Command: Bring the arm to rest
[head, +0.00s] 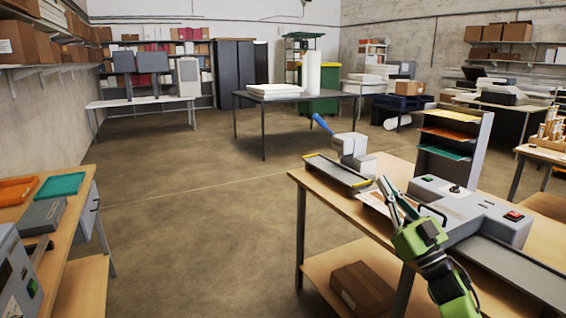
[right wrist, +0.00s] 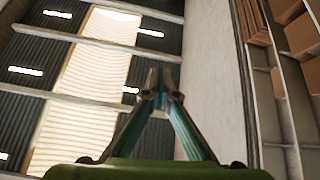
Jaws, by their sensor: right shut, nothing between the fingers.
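My right arm, green and grey, comes in from the bottom right of the head view. Its gripper (head: 383,182) is raised in front of the grey laminator (head: 465,207) and points up and away. The fingers are shut with nothing between them. In the right wrist view the fingertips of the gripper (right wrist: 160,82) meet, pointing up at the ceiling and skylight. The laminator has a black knob and a red switch on top. My left gripper is not in view.
The wooden workbench (head: 316,185) also holds a paper trimmer (head: 338,171) with a blue handle and a grey rack (head: 461,148) with coloured trays. A cardboard box (head: 362,287) sits on its lower shelf. Another bench (head: 52,240) stands at left. Open floor (head: 195,230) lies between.

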